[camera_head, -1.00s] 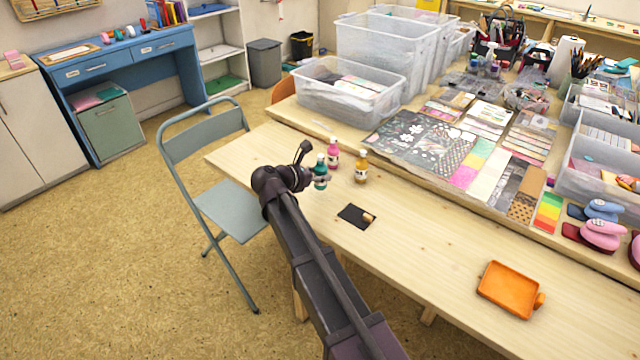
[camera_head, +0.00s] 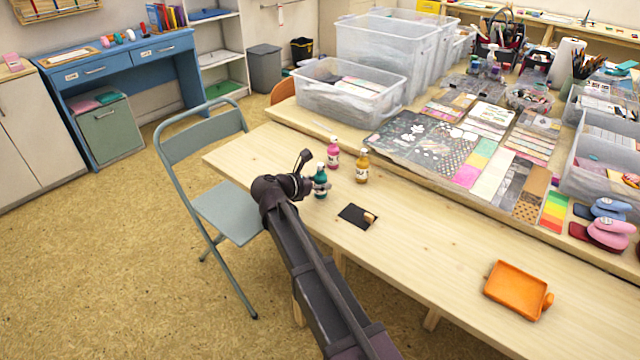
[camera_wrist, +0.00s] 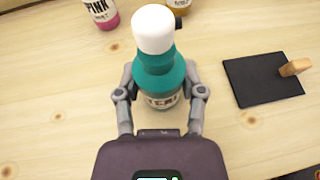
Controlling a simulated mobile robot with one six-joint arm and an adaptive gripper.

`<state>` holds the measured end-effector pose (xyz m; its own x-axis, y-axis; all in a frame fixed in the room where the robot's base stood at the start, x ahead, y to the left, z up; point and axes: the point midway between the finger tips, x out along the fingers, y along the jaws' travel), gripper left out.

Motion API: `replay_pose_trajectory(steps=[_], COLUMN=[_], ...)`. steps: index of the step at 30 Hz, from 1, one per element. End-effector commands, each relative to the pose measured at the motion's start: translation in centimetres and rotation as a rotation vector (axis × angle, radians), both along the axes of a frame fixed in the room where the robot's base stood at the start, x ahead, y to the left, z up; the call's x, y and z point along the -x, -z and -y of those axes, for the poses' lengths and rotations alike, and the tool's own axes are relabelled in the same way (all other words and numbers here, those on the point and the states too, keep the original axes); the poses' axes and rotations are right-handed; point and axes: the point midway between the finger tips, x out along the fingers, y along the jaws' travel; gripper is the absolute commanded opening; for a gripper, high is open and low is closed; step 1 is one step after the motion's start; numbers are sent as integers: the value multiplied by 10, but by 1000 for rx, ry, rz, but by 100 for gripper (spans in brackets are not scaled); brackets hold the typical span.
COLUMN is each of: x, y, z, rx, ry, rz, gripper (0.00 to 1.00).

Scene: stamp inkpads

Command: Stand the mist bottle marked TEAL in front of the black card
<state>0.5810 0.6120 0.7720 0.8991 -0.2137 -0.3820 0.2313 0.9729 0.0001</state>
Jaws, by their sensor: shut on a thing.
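The teal mist bottle (camera_head: 320,184) has a white cap and a label partly hidden in the wrist view (camera_wrist: 158,75). My gripper (camera_wrist: 160,98) is shut on it, one finger on each side; it shows in the head view (camera_head: 308,184) at the bottle's left. The bottle looks upright; I cannot tell whether its base touches the table. The black card (camera_head: 352,215) lies flat on the table to the right of the bottle, also in the wrist view (camera_wrist: 255,86). A small wooden piece (camera_wrist: 295,67) rests at the card's right edge.
A pink bottle (camera_head: 333,153) marked PINK and an amber bottle (camera_head: 362,167) stand just behind the teal one. An orange tray (camera_head: 516,288) lies at the right. The table (camera_head: 430,245) between card and tray is clear. A folding chair (camera_head: 225,205) stands at the left.

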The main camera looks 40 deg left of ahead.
Motion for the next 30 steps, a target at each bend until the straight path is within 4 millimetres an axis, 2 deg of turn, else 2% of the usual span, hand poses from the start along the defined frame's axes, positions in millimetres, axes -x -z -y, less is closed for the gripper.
replay_pose_trajectory(steps=[5, 6, 9, 28, 30], x=[0, 0, 0, 0, 6], y=[4, 4, 3, -2, -4], z=[0, 0, 0, 0, -1], rx=[0, 0, 0, 0, 1], ry=[0, 0, 0, 0, -1], rz=[0, 0, 0, 0, 0], gripper=[1, 55, 84, 86, 86])
